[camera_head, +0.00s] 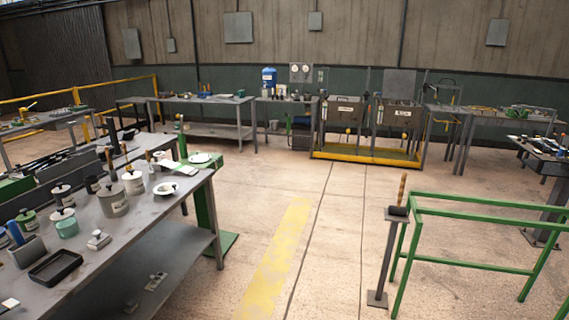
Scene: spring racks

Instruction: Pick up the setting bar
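A rod with a tan, wood-coloured grip (403,189) stands nearly upright in a small dark holder on top of a grey post (388,258). This may be the setting bar, but I cannot tell for sure at this size. The post stands on the floor at the right, beside the near left corner of a green rail frame (476,216). Neither of my grippers is in view, and nothing is seen held.
A grey workbench (172,216) with canisters, a white dish (165,188) and a black tray (55,267) fills the left. Concrete floor with a yellow stripe (275,262) is clear between bench and post. A rack on a yellow base (366,155) and other benches stand at the back.

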